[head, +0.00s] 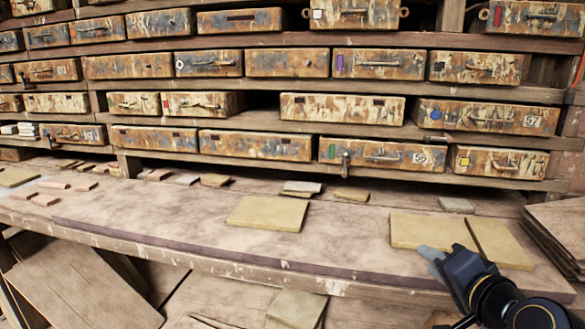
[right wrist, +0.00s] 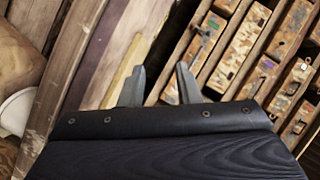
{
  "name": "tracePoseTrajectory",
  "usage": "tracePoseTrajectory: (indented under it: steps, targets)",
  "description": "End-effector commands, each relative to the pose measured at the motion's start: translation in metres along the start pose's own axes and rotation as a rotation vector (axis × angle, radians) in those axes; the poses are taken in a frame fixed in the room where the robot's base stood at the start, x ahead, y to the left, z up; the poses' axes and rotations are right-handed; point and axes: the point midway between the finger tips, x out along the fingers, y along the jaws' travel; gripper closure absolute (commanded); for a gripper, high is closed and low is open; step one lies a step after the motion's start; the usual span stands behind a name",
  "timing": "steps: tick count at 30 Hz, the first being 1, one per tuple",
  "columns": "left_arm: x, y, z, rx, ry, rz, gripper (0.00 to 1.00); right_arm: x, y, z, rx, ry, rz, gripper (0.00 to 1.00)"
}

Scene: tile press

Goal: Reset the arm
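My right gripper (head: 432,254) is at the lower right of the head view, over the front part of the bench near the yellowish tiles. In the right wrist view its two fingers (right wrist: 160,85) stand apart with nothing between them. My left gripper does not show in the head view. A yellowish square tile (head: 428,230) lies on the bench just beyond the right fingertips, and a second one (head: 500,243) lies beside it. I cannot tell whether the fingers touch the nearer tile.
A wooden bench (head: 180,225) runs across the view, with a yellowish tile (head: 267,213) near its middle. Behind it stands a rack of worn drawers (head: 255,145). Stacked boards (head: 560,235) stand at the right. Loose boards (head: 85,290) lie below the bench.

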Motion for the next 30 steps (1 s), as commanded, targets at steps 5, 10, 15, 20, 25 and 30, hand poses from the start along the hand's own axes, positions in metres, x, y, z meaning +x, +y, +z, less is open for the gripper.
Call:
tracePoseTrajectory:
  steps: [5, 10, 15, 20, 25, 30]
  targets:
    - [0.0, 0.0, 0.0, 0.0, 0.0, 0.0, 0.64, -0.051, 0.056, 0.07, -0.226, -0.252, 0.136, 0.7]
    - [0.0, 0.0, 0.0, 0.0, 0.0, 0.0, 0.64, -0.095, 0.102, 0.122, -0.383, -0.462, 0.231, 0.7]
    - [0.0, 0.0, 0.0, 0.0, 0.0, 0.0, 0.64, -0.133, 0.138, 0.16, -0.494, -0.631, 0.298, 0.7]
    - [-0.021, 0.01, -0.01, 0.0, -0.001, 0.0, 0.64, -0.158, 0.133, 0.164, -0.542, -0.715, 0.328, 0.7]
    - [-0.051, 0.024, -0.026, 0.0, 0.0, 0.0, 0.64, -0.167, 0.102, 0.146, -0.54, -0.713, 0.326, 0.7]
    - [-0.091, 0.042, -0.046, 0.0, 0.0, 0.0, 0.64, -0.179, 0.062, 0.122, -0.539, -0.712, 0.326, 0.7]
